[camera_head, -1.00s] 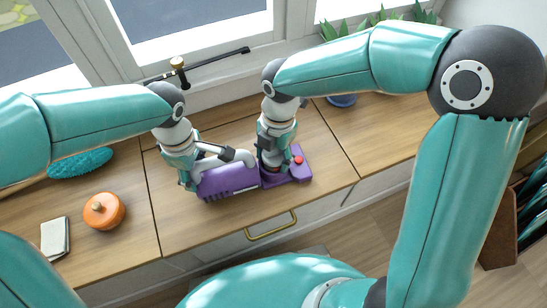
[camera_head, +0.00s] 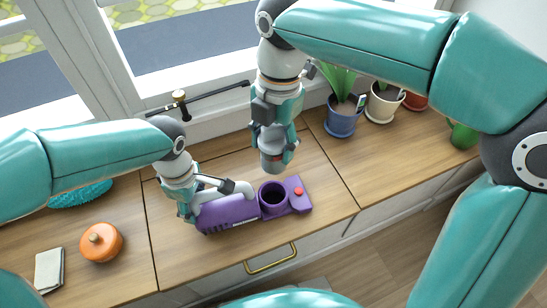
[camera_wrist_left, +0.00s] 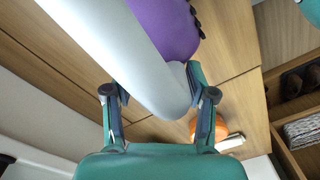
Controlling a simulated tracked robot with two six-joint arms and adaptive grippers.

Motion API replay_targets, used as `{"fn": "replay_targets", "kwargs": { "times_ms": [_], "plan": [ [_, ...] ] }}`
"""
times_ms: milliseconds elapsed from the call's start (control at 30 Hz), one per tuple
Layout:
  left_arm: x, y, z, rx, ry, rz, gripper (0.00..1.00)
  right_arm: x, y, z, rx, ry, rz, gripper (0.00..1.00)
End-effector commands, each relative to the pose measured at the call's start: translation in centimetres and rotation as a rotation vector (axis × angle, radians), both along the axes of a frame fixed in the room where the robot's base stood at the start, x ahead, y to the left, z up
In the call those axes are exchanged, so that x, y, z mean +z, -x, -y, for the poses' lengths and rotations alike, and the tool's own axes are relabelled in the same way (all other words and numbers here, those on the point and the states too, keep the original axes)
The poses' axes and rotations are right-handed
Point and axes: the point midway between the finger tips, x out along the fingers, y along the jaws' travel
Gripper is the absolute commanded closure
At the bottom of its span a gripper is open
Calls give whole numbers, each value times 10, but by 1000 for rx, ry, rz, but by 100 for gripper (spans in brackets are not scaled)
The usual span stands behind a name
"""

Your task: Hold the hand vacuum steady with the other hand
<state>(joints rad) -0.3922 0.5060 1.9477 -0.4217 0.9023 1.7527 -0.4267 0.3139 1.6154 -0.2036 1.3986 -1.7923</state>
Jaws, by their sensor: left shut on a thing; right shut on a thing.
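The purple hand vacuum (camera_head: 228,214) lies on the wooden counter, with a pale grey handle (camera_head: 226,186), a red button and a round dark opening (camera_head: 272,195) in its right part. My left gripper (camera_head: 188,204) is shut on the vacuum's left end at the handle. In the left wrist view the pale handle (camera_wrist_left: 130,45) runs between the fingers (camera_wrist_left: 160,105). My right gripper (camera_head: 274,145) is shut on a grey cylinder (camera_head: 272,161), held upright above and apart from the opening. Part of the cylinder is hidden by the fingers.
An orange lidded pot (camera_head: 101,243) and a pale folded cloth or book (camera_head: 49,270) are at the left. A teal oval item (camera_head: 80,194) lies behind them. Potted plants (camera_head: 343,118) stand at the back right. The counter right of the vacuum is clear.

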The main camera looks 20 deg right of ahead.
Motion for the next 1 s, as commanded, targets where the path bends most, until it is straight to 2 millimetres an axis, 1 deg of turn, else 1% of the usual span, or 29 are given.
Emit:
{"fn": "replay_targets", "kwargs": {
  "times_ms": [33, 200, 400, 433, 567, 600, 867, 1000],
  "plan": [
    [-11, 5, 0, -4, -4, -20, 100, 3, -1, 0, 0, -1, 3, 80],
    [-11, 5, 0, -4, -4, -20, 100, 9, 0, 0, -1, -1, 1, 80],
    [-11, 5, 1, -4, -4, -20, 100, 9, 0, 0, -1, -1, 1, 80],
    [-11, 5, 1, -4, -4, -20, 39, 9, 0, 0, -1, -1, 1, 80],
    [-10, 5, 1, -4, -5, -19, 17, 9, 0, 0, -1, -1, 1, 80],
    [-9, 5, 1, -4, -5, -19, 15, 9, 0, 0, -1, -1, 1, 80],
    [-6, 4, 0, -4, -4, -14, 15, 10, 0, 0, 0, -1, 1, 80],
    [0, 3, 1, -4, -4, -11, 15, 11, 0, 0, -1, -1, 1, 80]
  ]
}}
